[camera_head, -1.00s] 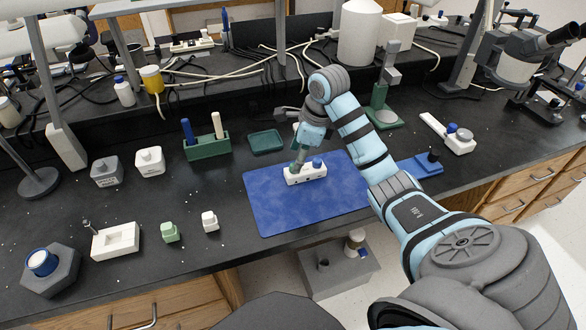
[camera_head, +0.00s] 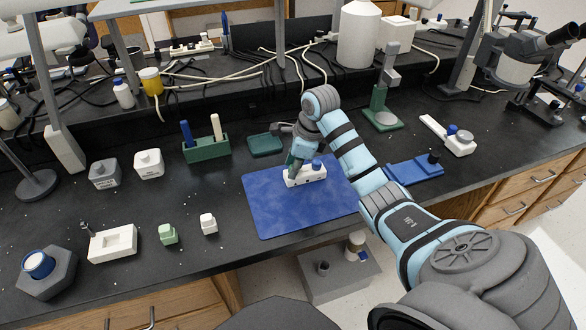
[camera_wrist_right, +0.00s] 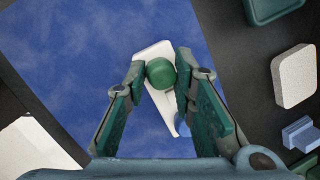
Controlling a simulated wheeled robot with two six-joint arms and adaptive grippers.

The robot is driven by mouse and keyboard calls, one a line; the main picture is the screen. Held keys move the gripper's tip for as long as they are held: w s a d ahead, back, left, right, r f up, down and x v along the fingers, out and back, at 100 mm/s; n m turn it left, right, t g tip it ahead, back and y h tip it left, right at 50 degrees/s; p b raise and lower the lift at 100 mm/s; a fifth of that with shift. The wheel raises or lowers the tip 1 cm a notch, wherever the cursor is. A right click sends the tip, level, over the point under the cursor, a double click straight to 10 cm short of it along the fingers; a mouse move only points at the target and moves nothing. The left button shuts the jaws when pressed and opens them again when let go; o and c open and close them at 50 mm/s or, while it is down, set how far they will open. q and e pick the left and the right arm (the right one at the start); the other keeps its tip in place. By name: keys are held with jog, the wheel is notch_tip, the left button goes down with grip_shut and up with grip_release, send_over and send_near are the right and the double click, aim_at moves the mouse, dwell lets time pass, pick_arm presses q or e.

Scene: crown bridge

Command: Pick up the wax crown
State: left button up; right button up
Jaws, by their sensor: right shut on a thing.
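A rounded dark green piece, which looks like the wax crown (camera_wrist_right: 161,73), sits between my right gripper's fingertips in the right wrist view. Under it is a white block (camera_wrist_right: 150,52), with a blue knob at its other end (camera_wrist_right: 183,127). In the head view the white block (camera_head: 313,174) stands on the blue mat (camera_head: 262,212), and its blue knob (camera_head: 317,163) shows beside the gripper. My right gripper (camera_head: 294,167) is down at the block's left end, shut on the green piece, which it hides in the head view. Whether the piece touches the block is unclear. My left gripper is out of view.
A green rack (camera_head: 207,149) and a green tray (camera_head: 265,144) stand behind the mat. A blue stand (camera_head: 414,170) lies to the right. A pale green jar (camera_head: 168,234), a white jar (camera_head: 208,223) and a white tray (camera_head: 113,243) are at the left.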

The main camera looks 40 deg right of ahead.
notch_tip(320, 180, up, 6)
jog(key=shift+f+p, duration=0.2)
jog(key=shift+p, duration=0.45)
notch_tip(320, 180, up, 4)
jog(key=p, duration=0.3)
jog(key=shift+r, duration=0.25)
notch_tip(320, 180, up, 10)
jog(key=p, duration=1)
jog(key=shift+r, duration=0.1)
jog(key=shift+f, duration=0.25)
notch_tip(320, 180, down, 14)
jog(key=b, duration=1.3)
jog(key=shift+b, duration=0.35)
jog(key=shift+f, duration=2.75)
jog(key=o, duration=0.9)
